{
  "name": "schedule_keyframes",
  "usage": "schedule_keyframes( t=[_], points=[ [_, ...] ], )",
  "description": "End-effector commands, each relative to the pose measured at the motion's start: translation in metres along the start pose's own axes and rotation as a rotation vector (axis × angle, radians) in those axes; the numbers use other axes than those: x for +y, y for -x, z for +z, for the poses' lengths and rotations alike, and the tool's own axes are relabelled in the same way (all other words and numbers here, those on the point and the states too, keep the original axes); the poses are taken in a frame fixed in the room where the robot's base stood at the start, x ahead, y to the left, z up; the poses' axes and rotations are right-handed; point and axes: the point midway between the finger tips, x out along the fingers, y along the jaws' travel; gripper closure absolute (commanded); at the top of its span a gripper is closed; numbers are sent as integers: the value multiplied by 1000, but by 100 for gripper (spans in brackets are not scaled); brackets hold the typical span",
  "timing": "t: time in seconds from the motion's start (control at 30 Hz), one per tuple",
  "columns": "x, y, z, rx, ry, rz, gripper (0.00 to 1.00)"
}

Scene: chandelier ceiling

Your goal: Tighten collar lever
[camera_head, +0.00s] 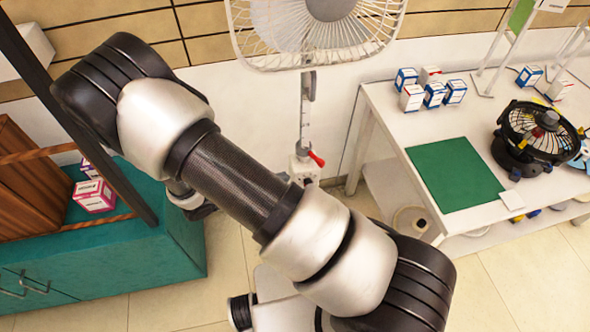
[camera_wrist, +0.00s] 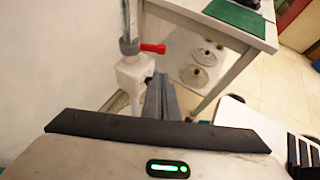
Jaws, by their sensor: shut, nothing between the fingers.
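A white standing fan (camera_head: 318,30) stands against the wall, with a metal pole (camera_head: 308,90). A red collar lever (camera_head: 316,158) sticks out to the right from the pole's white collar (camera_head: 303,168), tilted downward in the head view. In the wrist view the red lever (camera_wrist: 152,48) points right, roughly level, from the pole above the white collar block (camera_wrist: 134,72). My gripper (camera_wrist: 160,82) is shut and empty. Its fingertips appear just below the lever in the wrist picture; I cannot tell the depth between them. In the head view my arm hides the lower pole.
A white table (camera_head: 400,130) on the right carries a green mat (camera_head: 455,174), several small boxes (camera_head: 433,95) and a black fan (camera_head: 540,132). Its leg and lower shelf stand close to the pole. A teal cabinet (camera_head: 130,250) is at the left. Tiled floor shows between them.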

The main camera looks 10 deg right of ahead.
Motion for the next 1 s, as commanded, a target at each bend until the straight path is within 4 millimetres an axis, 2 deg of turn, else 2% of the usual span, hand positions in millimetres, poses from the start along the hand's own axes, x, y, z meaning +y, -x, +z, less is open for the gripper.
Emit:
schedule_keyframes(
  t=[0.43, 0.5, 0.7, 1.0],
  points=[
    [-2, -92, 0, 0, -3, -6, 100],
    [-2, -101, 8, 0, -5, -6, 100],
    [-1, -120, 19, 1, -5, -3, 100],
    [-1, -124, 21, 2, -5, -2, 100]
  ],
)
